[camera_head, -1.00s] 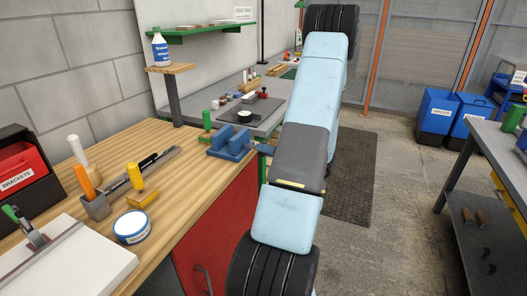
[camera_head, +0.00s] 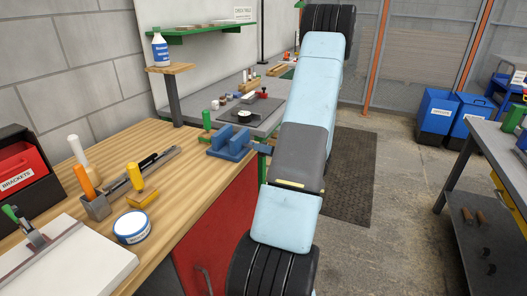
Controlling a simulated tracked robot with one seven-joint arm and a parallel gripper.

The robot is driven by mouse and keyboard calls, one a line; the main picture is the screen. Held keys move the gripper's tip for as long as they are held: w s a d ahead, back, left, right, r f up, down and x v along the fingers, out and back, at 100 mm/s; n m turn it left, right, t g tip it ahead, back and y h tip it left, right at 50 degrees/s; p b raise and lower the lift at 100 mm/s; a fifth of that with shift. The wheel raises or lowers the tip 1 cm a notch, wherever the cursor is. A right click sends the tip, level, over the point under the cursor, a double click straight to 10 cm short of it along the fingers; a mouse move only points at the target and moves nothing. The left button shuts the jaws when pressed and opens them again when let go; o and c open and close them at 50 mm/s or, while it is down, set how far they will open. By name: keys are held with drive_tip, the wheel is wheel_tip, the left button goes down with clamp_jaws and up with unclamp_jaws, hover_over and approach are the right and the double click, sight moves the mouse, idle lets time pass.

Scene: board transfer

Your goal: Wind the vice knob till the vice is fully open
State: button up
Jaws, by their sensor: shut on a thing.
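The blue vice (camera_head: 230,146) sits at the right edge of the wooden bench top (camera_head: 180,195). Its two jaws stand upright with a gap between them. A small blue-grey part sticks out from its right side, partly behind my arm. I cannot tell whether this is the knob. My light-blue and grey arm stands in front of and to the right of the vice. My gripper does not show; my arm covers the area where it would be.
A green-handled tool (camera_head: 206,122) stands just behind the vice. A bottle (camera_head: 160,48) stands on a small wooden shelf. A tool holder (camera_head: 97,207) and a round tin (camera_head: 132,227) are on the near bench. Blue bins (camera_head: 437,112) stand across the floor.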

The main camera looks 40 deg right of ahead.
drive_tip(key=shift+a, duration=0.15)
drive_tip(key=shift+c, duration=0.6)
drive_tip(key=shift+n, duration=0.4)
drive_tip(key=n, duration=0.3)
drive_tip(key=shift+d+n, duration=0.2)
drive_tip(key=shift+n, duration=1.8)
drive_tip(key=o, duration=1.1)
drive_tip(key=shift+c, duration=0.2)
